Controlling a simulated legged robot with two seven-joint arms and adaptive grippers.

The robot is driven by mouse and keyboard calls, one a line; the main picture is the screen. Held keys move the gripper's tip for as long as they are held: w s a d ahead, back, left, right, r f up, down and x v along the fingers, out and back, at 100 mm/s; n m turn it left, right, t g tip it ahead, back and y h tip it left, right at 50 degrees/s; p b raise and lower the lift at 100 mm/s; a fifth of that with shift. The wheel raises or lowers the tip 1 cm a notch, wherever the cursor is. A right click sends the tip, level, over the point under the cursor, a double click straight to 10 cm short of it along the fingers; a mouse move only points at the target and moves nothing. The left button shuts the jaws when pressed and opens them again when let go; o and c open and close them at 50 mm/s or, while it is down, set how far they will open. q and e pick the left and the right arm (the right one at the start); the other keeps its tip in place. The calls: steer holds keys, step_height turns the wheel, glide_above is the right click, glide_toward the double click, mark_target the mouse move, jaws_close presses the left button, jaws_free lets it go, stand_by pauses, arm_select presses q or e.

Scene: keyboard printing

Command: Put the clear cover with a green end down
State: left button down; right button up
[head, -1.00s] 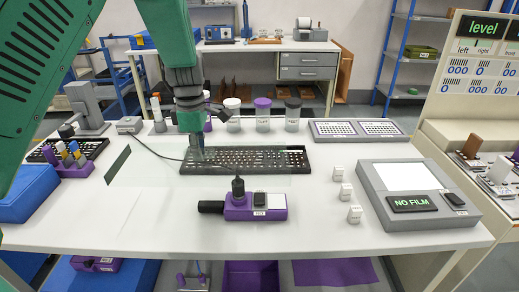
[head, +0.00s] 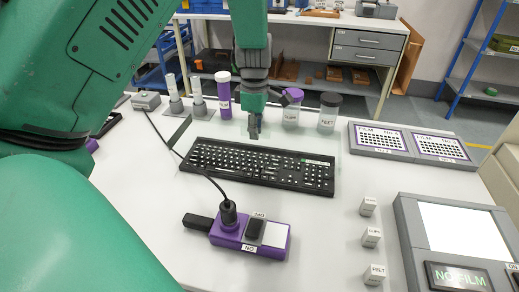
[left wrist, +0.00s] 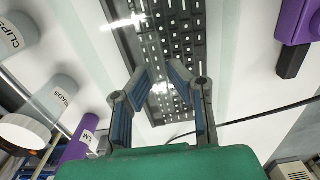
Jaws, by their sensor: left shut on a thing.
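The clear cover (head: 181,131) is a thin, see-through sheet, hard to make out. A dark strip shows at its left end, behind and left of the black keyboard (head: 258,168). My left gripper (head: 254,130) is shut on the cover and points down above the back edge of the keyboard. In the left wrist view, the gripper's fingers (left wrist: 165,75) reach over the keyboard (left wrist: 165,45), with pale, see-through bands beside it. Whether the cover touches the keyboard, I cannot tell. My right gripper is not in view.
A purple device (head: 250,235) with a cable stands in front of the keyboard. Small white blocks (head: 371,237) and a NO FILM panel (head: 455,240) are at right. A film tray (head: 410,144) stands at back right, and jars (head: 327,112) behind the keyboard.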

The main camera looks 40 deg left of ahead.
mark_target(258, 145)
arm_select(q)
steer(key=shift+w+a+f, duration=0.1)
steer(key=shift+f, duration=0.85)
steer(key=f, duration=0.1)
steer(key=d+f, duration=0.1)
steer(key=shift+d+f+b, duration=0.2)
steer(key=shift+f+b, duration=0.1)
steer(key=shift+f, duration=0.25)
steer(key=shift+a+f, duration=0.1)
steer(key=shift+a, duration=0.2)
steer(key=c, duration=1.5)
jaws_free()
steer(key=shift+a+f, duration=0.15)
steer(key=shift+a, duration=0.1)
steer(key=shift+d, duration=0.25)
steer(key=shift+d+r, duration=0.15)
steer(key=shift+r, duration=0.2)
steer(key=r, duration=0.3)
steer(key=r+p, duration=0.1)
steer(key=r, duration=0.6)
steer(key=shift+a+r, duration=0.2)
steer(key=shift+a, duration=0.1)
steer(key=shift+d+r+p, duration=0.1)
steer(key=shift+r+p, duration=0.2)
steer(key=shift+r, duration=0.3)
steer(key=shift+d+r, duration=0.1)
steer(key=shift+d, duration=0.05)
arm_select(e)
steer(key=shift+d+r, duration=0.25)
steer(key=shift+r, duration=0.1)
